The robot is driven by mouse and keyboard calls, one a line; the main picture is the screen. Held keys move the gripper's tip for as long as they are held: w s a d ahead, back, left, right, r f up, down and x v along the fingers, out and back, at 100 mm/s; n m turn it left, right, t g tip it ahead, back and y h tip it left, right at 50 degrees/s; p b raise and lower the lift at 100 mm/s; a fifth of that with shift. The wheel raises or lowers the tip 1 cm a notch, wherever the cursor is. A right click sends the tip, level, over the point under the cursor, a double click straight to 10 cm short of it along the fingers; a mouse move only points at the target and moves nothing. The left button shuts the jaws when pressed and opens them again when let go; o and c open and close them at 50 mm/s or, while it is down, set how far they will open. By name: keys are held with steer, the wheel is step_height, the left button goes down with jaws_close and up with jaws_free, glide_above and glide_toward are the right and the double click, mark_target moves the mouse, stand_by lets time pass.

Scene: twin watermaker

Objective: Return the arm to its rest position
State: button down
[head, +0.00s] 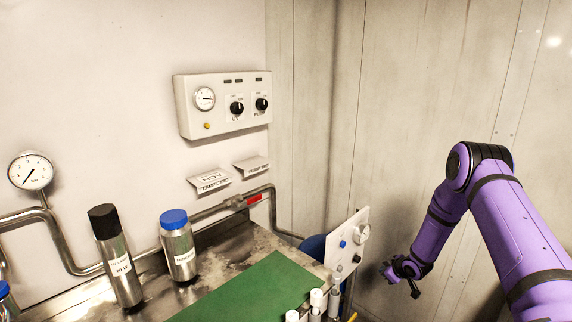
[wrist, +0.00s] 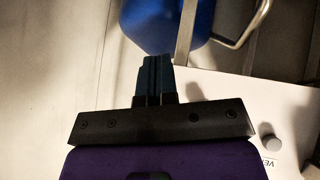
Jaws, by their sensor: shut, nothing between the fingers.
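My purple arm reaches in from the right in the head view, bent at the elbow, with its end low beside a small white panel. My gripper (head: 388,273) is to the right of this panel, apart from the bench. In the wrist view my gripper (wrist: 157,62) shows its two dark fingers together, shut with nothing between them. A blue rounded object (wrist: 165,25) lies beyond the fingertips in that view.
The white panel (head: 345,262) with knobs stands at the bench's right end. A green mat (head: 245,290), a black-capped bottle (head: 118,262) and a blue-capped bottle (head: 179,250) are on the bench. A control box (head: 222,118) hangs on the wall. Free room lies before the right wall.

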steer(key=s+r+m+h, duration=0.2)
steer(key=r, duration=1.4)
steer(key=s+r+m+h, duration=0.1)
steer(key=s+r+h, duration=0.1)
steer(key=r, duration=1.4)
steer(key=s+r+m, duration=0.2)
steer(key=s+r, duration=0.6)
steer(key=r, duration=0.3)
steer(key=s+a+r+m+g, duration=0.1)
steer(key=s+a+r, duration=0.1)
steer(key=s+r, duration=0.5)
steer(key=s+a+r+m, duration=0.15)
steer(key=s+r, duration=0.25)
steer(key=s, duration=0.6)
steer(key=s+a+m, duration=0.1)
steer(key=s+a, duration=0.1)
steer(key=s, duration=0.8)
steer(key=s+a+g, duration=0.1)
steer(key=s+a, duration=0.1)
steer(key=s, duration=0.8)
steer(key=shift+a+r+m+g+y, duration=0.15)
steer(key=shift+r+m+g+y, duration=0.15)
steer(key=shift+r+m+y, duration=0.1)
